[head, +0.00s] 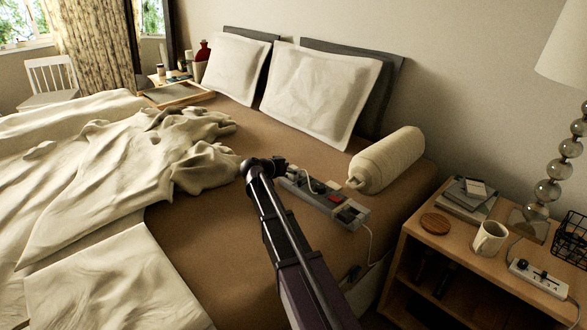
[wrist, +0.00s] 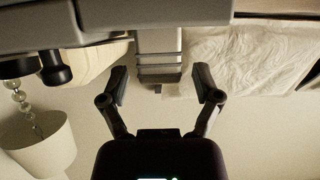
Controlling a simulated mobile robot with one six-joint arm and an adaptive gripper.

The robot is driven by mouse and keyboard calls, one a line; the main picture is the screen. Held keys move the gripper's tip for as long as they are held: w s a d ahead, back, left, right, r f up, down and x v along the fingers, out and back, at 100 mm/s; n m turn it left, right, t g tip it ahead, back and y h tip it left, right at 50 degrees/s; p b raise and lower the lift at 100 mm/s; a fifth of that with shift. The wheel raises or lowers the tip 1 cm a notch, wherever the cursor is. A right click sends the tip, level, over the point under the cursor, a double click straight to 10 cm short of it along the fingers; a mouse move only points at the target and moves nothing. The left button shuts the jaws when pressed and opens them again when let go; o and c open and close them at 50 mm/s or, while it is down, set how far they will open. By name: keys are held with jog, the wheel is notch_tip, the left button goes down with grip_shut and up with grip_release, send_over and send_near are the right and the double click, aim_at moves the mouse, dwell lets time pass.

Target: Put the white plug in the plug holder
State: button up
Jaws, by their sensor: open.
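A grey strip with a red switch (head: 335,198) and dark and pale parts lies on the bed; it looks like the plug holder. My gripper (head: 281,166) is at its far left end, small and dark in the head view. In the wrist view, which is upside down, my gripper (wrist: 161,86) is open, fingers spread wide. A pale ribbed block (wrist: 158,55), perhaps the white plug, shows between the fingers; I cannot tell if they are level with it. A large grey body crosses the top, with a black knob (wrist: 55,70). No plug is clearly identifiable in the head view.
A white bolster (head: 388,160) lies just right of the strip. Pillows (head: 320,90) stand behind, and a crumpled blanket (head: 110,165) covers the left. The nightstand (head: 415,232) holds books, a coaster, a mug (head: 490,239), a lamp and a white strip (head: 538,279).

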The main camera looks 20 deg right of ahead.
jog(key=p+v, duration=0.4)
jog(key=v, duration=0.7)
jog(key=shift+a+r, duration=0.2)
dwell(2.0)
